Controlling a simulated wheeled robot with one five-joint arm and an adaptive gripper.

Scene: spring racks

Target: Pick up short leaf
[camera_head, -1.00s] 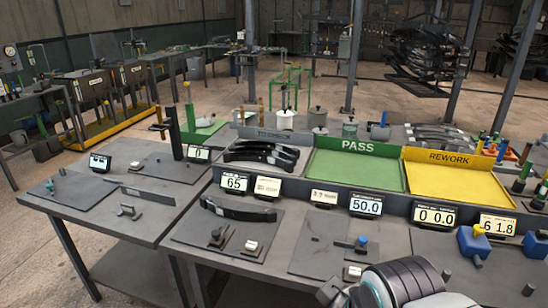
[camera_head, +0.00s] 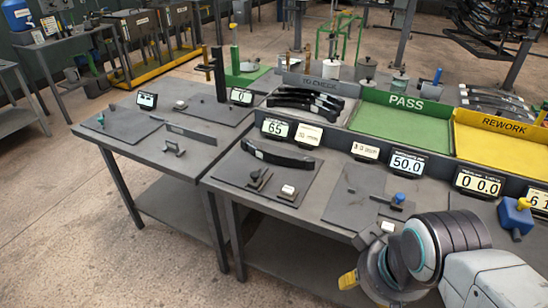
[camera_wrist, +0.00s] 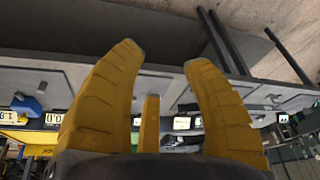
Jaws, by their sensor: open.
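A dark curved leaf (camera_head: 278,153) lies on a grey mat on the front bench, behind two small fixtures. Several more dark leaves (camera_head: 305,102) lie stacked in the grey tray marked for checking (camera_head: 290,78). I cannot tell by name which leaf is the short one. In the head view only a yellow finger (camera_head: 347,280) shows below my wrist, in front of the bench's front edge and away from the leaves.
The green PASS tray (camera_head: 400,122) and yellow REWORK tray (camera_head: 500,150) stand behind a row of displays (camera_head: 407,162). A blue block with a yellow knob (camera_head: 515,215) is at the right. A side bench (camera_head: 125,150) stands left. Floor (camera_head: 90,260) in front is clear.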

